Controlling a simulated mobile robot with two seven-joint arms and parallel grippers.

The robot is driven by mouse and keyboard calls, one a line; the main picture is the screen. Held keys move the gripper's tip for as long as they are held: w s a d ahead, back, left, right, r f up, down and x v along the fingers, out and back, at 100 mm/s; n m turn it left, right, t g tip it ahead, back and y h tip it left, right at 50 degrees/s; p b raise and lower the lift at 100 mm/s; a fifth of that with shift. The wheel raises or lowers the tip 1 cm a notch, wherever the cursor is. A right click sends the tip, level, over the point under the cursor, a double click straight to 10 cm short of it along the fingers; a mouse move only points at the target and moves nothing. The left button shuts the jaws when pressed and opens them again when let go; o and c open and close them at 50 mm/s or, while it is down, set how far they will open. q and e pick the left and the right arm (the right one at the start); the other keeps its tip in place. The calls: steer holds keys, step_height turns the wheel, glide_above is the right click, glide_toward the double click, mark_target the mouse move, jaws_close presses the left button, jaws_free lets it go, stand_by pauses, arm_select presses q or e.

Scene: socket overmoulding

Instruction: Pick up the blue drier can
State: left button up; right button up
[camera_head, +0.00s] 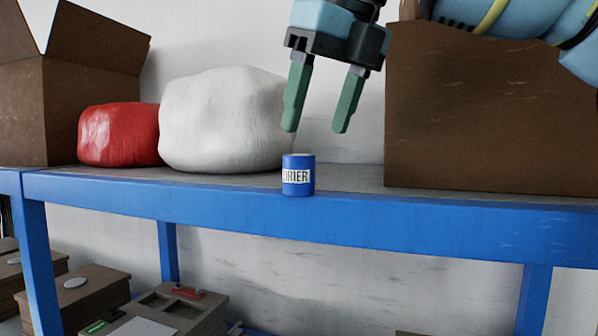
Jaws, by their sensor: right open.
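The blue drier can (298,163) is a small upright cylinder with a white label whose visible letters end in "RIER". It stands near the front edge of the blue-framed shelf (200,203). My right gripper (317,130) is above the can, a little to its right in the picture, with its two green fingers pointing down. The fingers are apart and empty, and there is a gap between their tips and the can. My left gripper is not in view.
A white bag (225,118) and a red bag (119,134) sit left of the can. An open cardboard box (85,90) stands at far left, and a large brown box (480,120) at right. Several boxes (75,300) lie below the shelf.

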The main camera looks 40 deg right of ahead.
mark_target(300, 162)
steer(key=shift+f, duration=0.15)
steer(key=shift+w+r+p+x, duration=0.1)
steer(key=shift+w+p+x, duration=0.1)
steer(key=shift+x, duration=1)
steer(key=shift+w+r+p+x, duration=0.1)
steer(key=shift+w+x, duration=0.1)
steer(key=shift+x, duration=1.05)
steer(key=shift+w+r+p+x, duration=0.1)
steer(key=shift+w+p+x, duration=0.1)
steer(key=shift+x, duration=1)
steer(key=shift+d, duration=0.15)
steer(key=shift+c, duration=0.4)
steer(key=c, duration=1)
